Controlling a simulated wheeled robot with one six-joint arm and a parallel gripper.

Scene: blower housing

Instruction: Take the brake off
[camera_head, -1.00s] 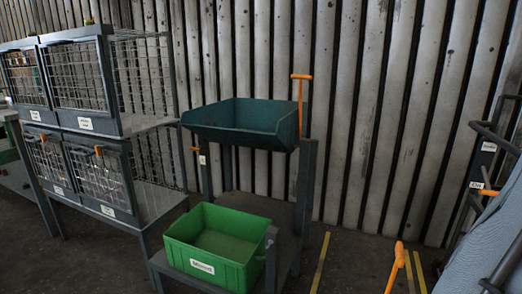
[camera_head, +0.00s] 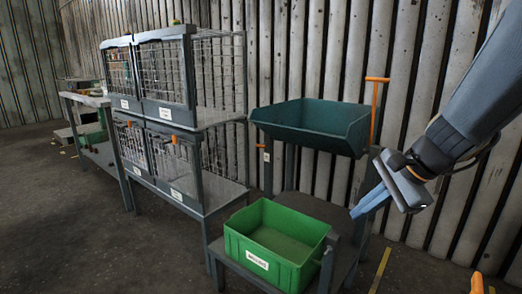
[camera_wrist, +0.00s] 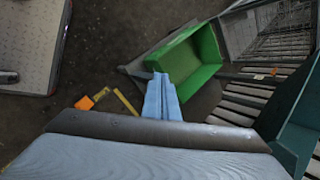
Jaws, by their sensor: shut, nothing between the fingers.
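Several orange parts show, and I cannot tell which is the brake. A tall orange T-handle (camera_head: 376,95) stands at the right of the dark teal tipping bin (camera_head: 305,128). A small orange lever (camera_head: 266,156) sits at the left of its stand. Another orange part (camera_head: 477,284) is cut off at the bottom right; an orange piece also shows near the floor in the wrist view (camera_wrist: 86,102). My gripper (camera_head: 355,214) is shut and empty, pointing down-left in front of the stand's right side. Its blue fingers (camera_wrist: 161,78) touch nothing I can make out.
A green crate (camera_head: 233,244) with a white label sits low on the stand. Wire-mesh cages (camera_head: 164,85) with small orange latches stand at left, a bench (camera_head: 86,99) beyond. A corrugated wall closes the back. Floor at the front left is clear. A grey plate (camera_wrist: 30,45) shows upper left in the wrist view.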

